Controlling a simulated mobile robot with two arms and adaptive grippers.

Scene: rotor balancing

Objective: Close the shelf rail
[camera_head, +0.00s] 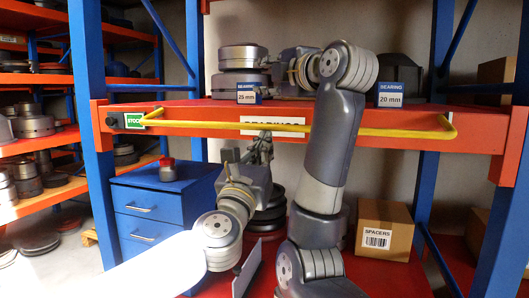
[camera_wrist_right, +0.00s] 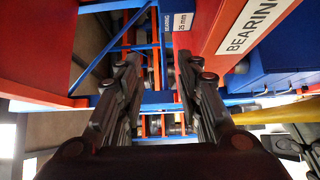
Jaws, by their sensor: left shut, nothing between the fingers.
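The yellow shelf rail (camera_head: 215,124) runs across the front of the red shelf (camera_head: 170,107), from the green stock label to a bend at the right post. My right arm hides part of it. My left gripper (camera_head: 263,140) is below the rail's middle, pointing up, shut and empty; I cannot tell whether its tips touch the rail. My right gripper (camera_head: 283,75) is above the shelf board, beside the bearing stack (camera_head: 243,62). In the right wrist view its fingers (camera_wrist_right: 155,65) stand apart with nothing between them.
Tags for 25 mm (camera_head: 248,93) and 20 mm (camera_head: 390,95) stand at the shelf's front edge, with a dark bearing (camera_head: 398,70) behind the latter. Below are a blue drawer cabinet (camera_head: 145,205) and a spacers box (camera_head: 384,228). Blue posts (camera_head: 88,100) flank the shelf.

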